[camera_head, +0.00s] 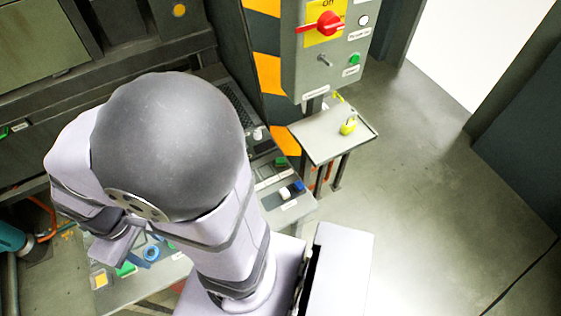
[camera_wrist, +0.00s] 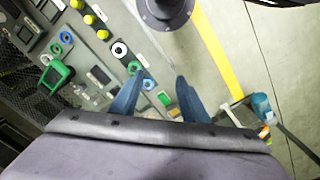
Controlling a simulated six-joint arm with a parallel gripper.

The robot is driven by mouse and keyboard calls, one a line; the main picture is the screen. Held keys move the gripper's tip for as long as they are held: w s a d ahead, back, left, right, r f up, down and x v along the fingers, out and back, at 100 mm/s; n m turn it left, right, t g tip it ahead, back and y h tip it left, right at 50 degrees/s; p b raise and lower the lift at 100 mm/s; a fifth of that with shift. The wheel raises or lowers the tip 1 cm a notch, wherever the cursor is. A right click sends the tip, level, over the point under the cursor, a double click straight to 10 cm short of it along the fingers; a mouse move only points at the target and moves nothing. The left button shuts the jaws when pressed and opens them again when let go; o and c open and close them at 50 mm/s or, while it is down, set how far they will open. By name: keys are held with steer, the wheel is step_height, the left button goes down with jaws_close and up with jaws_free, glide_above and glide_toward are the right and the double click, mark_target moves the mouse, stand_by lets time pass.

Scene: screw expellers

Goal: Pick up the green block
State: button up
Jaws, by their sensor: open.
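Several green things are in view, and I cannot tell for sure which is the green block. In the wrist view, a blocky green piece with a dark face (camera_wrist: 56,75) lies on the grey panel at left, and a smaller green piece (camera_wrist: 135,67) is just above my gripper's left finger. The head view shows a green piece (camera_head: 126,268) low on the left panel, partly hidden by my arm, and another (camera_head: 281,161) right of my arm. My gripper (camera_wrist: 158,88) has two blue fingers, spread apart with nothing held between them. My arm largely hides it in the head view.

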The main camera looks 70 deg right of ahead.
steer(key=o, duration=0.3)
steer(key=shift+o, duration=0.2)
